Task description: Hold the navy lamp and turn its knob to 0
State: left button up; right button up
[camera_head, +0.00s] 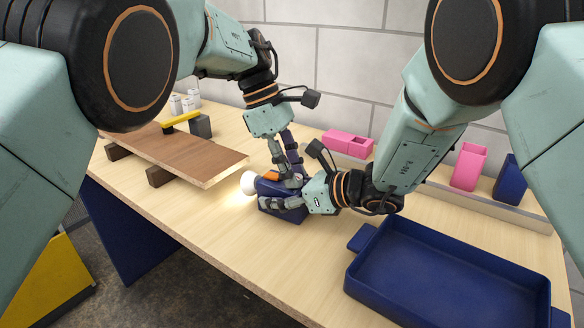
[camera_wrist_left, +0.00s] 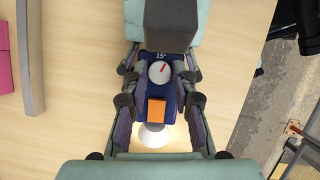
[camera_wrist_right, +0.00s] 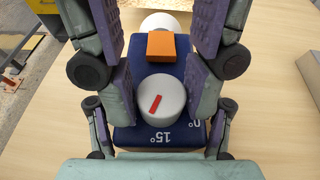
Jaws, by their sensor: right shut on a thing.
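The navy lamp (camera_head: 268,187) lies on the table with its white bulb (camera_head: 248,183) glowing to the left. An orange block (camera_wrist_right: 161,45) sits on its top. Its pale round knob (camera_wrist_right: 162,100) has a red mark, whose lower end points down-left in the right wrist view. The labels 15° and 0° show below and lower right of the knob there.
A brown board (camera_head: 180,155) rests on dark blocks at the left, a yellow-handled tool (camera_head: 180,122) behind it. A navy tray (camera_head: 440,275) stands at the right front. Pink bins (camera_head: 348,142) and a low rail (camera_head: 490,208) are at the back.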

pick_arm(q)
grip_shut()
jog(key=shift+s+n+t, duration=0.1)
jog(key=shift+n+t, duration=0.4)
jog(key=shift+n, duration=1)
jog(key=o, duration=0.5)
grip_release()
jog(key=shift+o, duration=0.2)
jog(key=shift+a+r, duration=0.1)
jog(key=shift+r, duration=0.05)
jog(key=v, duration=1.1)
jog(key=shift+a+r, duration=0.25)
jog(key=shift+r, duration=0.1)
